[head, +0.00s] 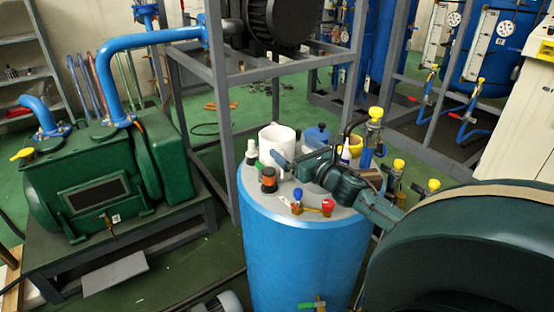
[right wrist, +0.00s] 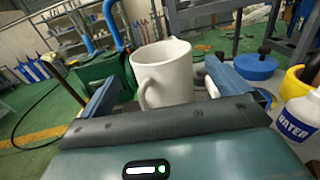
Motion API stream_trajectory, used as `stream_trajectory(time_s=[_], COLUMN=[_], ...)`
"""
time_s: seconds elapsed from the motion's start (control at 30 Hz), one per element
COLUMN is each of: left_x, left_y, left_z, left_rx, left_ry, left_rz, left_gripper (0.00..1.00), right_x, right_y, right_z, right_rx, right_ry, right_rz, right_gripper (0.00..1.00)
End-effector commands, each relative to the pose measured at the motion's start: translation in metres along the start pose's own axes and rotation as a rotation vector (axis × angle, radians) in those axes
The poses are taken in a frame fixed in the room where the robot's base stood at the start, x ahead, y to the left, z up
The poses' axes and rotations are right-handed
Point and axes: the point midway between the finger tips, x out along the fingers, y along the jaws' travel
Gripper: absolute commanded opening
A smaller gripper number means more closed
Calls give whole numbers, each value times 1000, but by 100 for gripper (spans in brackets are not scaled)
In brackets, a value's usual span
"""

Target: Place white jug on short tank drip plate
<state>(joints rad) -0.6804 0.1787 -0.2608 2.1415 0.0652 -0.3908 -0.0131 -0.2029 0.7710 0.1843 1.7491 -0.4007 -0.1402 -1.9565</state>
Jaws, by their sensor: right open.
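The white jug (head: 277,139) stands upright on the top of the short blue tank (head: 305,262). My right gripper (head: 291,161) is over the tank top, close to the jug on its near side. In the right wrist view the jug (right wrist: 168,72) is ahead of the open right gripper (right wrist: 163,88), between its two fingers, with its handle towards me at the left. I see no grip on it. I cannot make out a drip plate for certain. My left gripper is out of view.
Around the jug on the tank top stand small bottles, an orange-and-black jar (head: 268,181), a blue-lidded pot (head: 317,136) and a yellow cup (head: 350,144). A white water bottle (right wrist: 300,118) is close at right. A grey frame (head: 222,120) rises behind. A green pump (head: 90,185) stands left.

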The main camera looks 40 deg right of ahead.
Motion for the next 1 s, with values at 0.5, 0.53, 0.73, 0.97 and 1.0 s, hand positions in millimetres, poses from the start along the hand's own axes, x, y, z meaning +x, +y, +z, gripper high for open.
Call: stream_trajectory(time_s=[0.5,0.53,0.73,0.97,1.0], left_x=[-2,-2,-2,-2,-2], left_y=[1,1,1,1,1], left_z=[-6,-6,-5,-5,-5], left_rx=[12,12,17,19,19], left_ry=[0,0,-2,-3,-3], left_rz=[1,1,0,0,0], left_gripper=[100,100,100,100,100], right_x=[47,50,61,61,61], right_y=[0,0,0,0,0], right_z=[4,4,2,2,2], right_rx=[2,2,1,0,0], right_ry=[-2,-2,0,0,0], right_rz=[0,-1,0,0,0], right_gripper=[100,100,100,98,95])
